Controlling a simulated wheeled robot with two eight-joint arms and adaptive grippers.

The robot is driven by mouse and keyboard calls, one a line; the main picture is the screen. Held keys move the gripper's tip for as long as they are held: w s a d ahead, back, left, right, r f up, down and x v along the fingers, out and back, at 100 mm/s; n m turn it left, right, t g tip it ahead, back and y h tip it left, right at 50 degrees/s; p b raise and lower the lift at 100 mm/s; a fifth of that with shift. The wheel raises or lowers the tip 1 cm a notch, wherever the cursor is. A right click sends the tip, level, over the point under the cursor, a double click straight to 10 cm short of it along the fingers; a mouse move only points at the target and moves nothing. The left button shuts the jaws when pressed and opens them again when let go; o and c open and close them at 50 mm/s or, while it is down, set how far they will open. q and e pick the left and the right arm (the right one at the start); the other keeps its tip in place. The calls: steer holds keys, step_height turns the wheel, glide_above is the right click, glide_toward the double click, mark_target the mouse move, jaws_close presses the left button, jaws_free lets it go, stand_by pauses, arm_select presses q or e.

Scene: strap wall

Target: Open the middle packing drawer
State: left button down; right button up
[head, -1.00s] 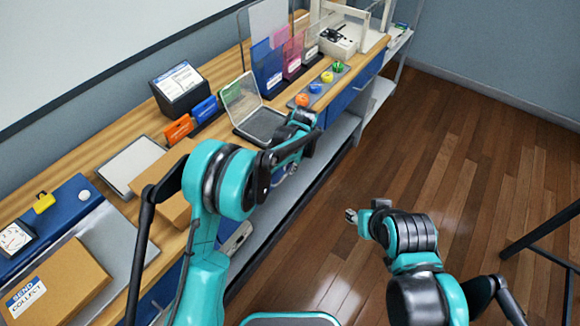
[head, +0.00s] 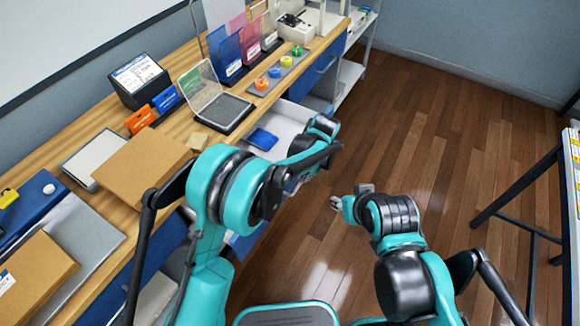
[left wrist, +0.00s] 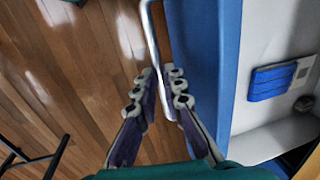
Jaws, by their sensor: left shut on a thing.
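The middle packing drawer (head: 290,112) stands pulled out from under the bench, showing its pale inside. In the left wrist view its blue front (left wrist: 208,60) fills the middle right, with a metal bar handle (left wrist: 148,25) along it. My left gripper (left wrist: 162,88) is shut on this handle, its two ribbed fingers on either side of the bar. In the head view my left arm hides the fingers and part of the drawer front. My right gripper (head: 337,203) hangs over the floor, away from the bench; its fingers are too small to judge.
A blue item (head: 262,138) with a pale label lies in the drawer. The bench top (head: 212,132) holds cardboard boxes, an open tablet-like case (head: 222,110) and coloured knobs. The wood floor (head: 420,130) is clear between the bench and a dark-legged table (head: 520,170) at right.

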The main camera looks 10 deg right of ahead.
arm_select(q)
steer(key=s+d, duration=0.5)
steer(key=d, duration=0.2)
steer(key=shift+s+d, duration=0.25)
steer(key=c, duration=1.6)
jaws_free()
step_height(320, 180, up, 12)
steer(key=s+d, duration=0.1)
steer(key=shift+s+d, duration=0.15)
steer(key=shift+d, duration=0.25)
steer(key=shift+f, duration=0.1)
